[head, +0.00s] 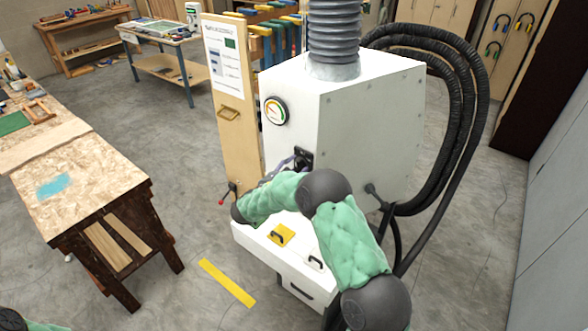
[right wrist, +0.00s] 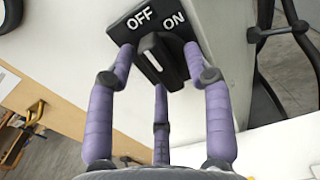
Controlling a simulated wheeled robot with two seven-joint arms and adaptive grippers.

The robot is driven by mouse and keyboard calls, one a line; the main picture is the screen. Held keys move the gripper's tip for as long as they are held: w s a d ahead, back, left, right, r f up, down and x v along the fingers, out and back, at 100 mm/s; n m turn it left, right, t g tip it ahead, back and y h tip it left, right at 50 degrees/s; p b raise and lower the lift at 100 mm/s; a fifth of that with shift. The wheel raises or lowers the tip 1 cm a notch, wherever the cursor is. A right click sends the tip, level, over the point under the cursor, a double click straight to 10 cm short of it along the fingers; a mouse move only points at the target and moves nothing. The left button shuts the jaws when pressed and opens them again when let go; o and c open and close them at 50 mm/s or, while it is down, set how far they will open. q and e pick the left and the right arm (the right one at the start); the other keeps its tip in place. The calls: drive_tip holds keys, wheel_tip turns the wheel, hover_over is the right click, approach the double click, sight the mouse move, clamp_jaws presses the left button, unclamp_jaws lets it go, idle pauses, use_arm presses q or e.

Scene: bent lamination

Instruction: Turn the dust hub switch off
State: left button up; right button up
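The dust hub (head: 345,115) is a white cabinet with a round gauge. Its switch (head: 303,157) is a black unit on the front face. In the right wrist view the switch plate (right wrist: 120,31) reads OFF at left and ON at right, above a black knob (right wrist: 163,62) with a pale mark. My right gripper (head: 287,166) is at the switch. In the right wrist view its purple fingers (right wrist: 161,58) straddle the knob, two bent inward at its sides and one below. Whether they press on it is unclear. My left gripper is out of view.
Black hoses (head: 478,110) loop down the hub's right side. A tan board (head: 233,125) with a notice stands left of it. A wooden workbench (head: 85,185) is at left, and a yellow floor strip (head: 227,283) lies in front. Open floor lies between bench and hub.

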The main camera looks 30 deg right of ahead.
drive_tip(key=v, duration=1.2)
idle(0.4)
